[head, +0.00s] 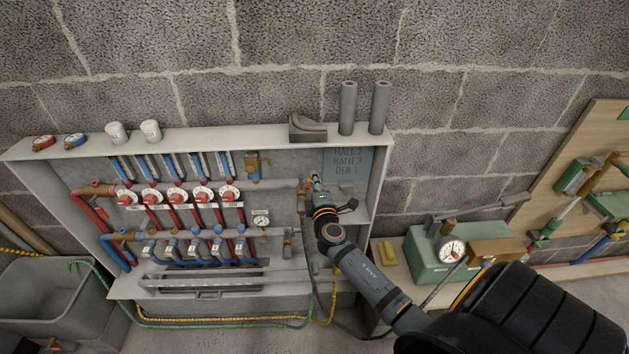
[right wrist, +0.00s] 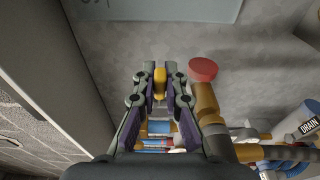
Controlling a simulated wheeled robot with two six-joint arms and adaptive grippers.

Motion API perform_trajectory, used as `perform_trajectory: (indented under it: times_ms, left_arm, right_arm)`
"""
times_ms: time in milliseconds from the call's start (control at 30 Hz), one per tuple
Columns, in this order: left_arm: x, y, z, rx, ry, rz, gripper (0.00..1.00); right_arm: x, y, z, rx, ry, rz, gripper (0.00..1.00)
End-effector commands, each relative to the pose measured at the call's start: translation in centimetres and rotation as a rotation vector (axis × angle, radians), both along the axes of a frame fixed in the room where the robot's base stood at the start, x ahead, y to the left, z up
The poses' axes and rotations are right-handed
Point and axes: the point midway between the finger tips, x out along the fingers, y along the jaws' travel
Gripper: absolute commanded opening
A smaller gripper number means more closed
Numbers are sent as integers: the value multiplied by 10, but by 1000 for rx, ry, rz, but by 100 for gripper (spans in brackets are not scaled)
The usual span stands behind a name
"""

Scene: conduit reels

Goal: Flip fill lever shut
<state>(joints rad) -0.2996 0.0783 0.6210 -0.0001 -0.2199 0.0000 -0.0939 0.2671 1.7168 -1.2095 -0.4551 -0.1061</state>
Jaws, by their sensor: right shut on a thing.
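My right gripper (head: 316,182) reaches into the right part of the open manifold cabinet. In the right wrist view my right gripper (right wrist: 159,88) is shut on a small yellow lever (right wrist: 160,78), whose end shows between the fingertips. The fingers hide the rest of the lever and its valve. A brass pipe fitting (right wrist: 207,104) with a red round cap (right wrist: 203,69) stands just right of the fingers. My left gripper is not in view.
The cabinet (head: 386,160) holds red and blue pipes, several white dials and a pressure gauge (head: 261,219). A label reading DRAIN (right wrist: 309,127) is at the right in the wrist view. A green pump box (head: 425,262) stands right of the cabinet. Grey tubes (head: 347,105) stand on top.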

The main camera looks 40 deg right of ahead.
Motion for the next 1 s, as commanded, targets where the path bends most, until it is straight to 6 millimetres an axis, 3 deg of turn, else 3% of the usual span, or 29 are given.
perform_trajectory:
  times_ms: [433,767,800,967,1000]
  left_arm:
    - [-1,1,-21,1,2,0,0]
    - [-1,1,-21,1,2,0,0]
    - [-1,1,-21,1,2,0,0]
    - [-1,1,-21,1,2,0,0]
    - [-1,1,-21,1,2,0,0]
  right_arm:
    - [8,-8,-3,-4,1,251,0]
    - [9,-7,-1,1,2,273,0]
    - [9,-7,-1,1,2,273,12]
    - [9,-7,-1,0,1,273,34]
    - [9,-7,-1,0,1,273,34]
